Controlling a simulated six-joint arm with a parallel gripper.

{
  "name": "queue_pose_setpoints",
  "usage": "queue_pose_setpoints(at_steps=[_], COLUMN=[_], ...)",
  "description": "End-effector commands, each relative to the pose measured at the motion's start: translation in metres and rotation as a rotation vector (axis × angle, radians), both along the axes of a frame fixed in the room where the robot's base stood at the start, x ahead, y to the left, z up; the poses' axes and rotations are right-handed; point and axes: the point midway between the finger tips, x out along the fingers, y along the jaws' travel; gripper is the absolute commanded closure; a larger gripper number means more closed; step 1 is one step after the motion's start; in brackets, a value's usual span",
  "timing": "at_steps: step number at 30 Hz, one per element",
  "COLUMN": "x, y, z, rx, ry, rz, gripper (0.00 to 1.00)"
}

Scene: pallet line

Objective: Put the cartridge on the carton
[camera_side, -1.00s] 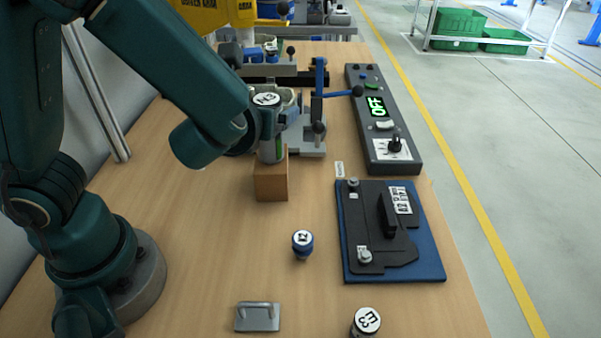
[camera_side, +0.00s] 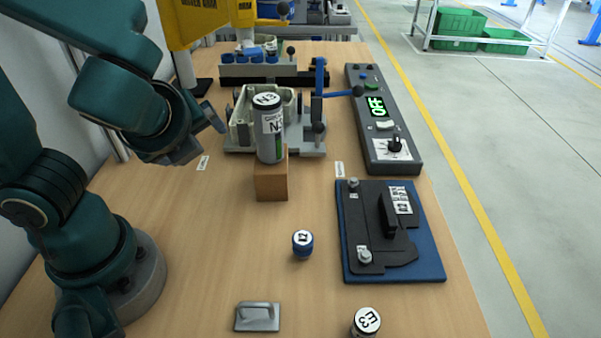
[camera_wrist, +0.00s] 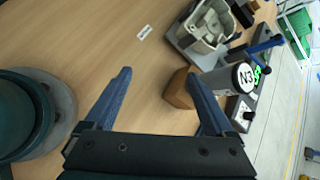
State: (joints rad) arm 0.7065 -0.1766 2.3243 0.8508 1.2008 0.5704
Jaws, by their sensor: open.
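The cartridge (camera_side: 271,135), a grey cylinder with a white label and a black-rimmed white cap marked N3, stands upright on top of the brown carton (camera_side: 271,185). In the wrist view the cartridge (camera_wrist: 226,81) and the carton (camera_wrist: 179,91) show just beyond the right finger, which hides part of them. My gripper (camera_side: 205,140) is to the left of the cartridge, apart from it.
A beige housing in a fixture (camera_side: 240,125) stands behind the carton, with a blue-handled clamp (camera_side: 320,85) at its right. A control box (camera_side: 383,125) reads OFF.

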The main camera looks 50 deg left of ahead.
Motion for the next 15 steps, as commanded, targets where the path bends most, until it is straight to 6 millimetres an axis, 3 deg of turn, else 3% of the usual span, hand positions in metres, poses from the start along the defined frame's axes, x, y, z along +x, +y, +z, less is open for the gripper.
queue_pose_setpoints(at_steps=[3,6,10,15], x=[-0.028,-0.039,-0.037,-0.027], y=[-0.001,-0.015,-0.033,-0.044], z=[-0.01,-0.01,-0.001,0.014], rx=[-0.352,-0.633,-0.938,-1.18], ry=[-0.1,-0.209,-0.353,-0.48], rz=[0.4,0.717,1.052,1.297], gripper=[0.12,0.12,0.12,0.12])
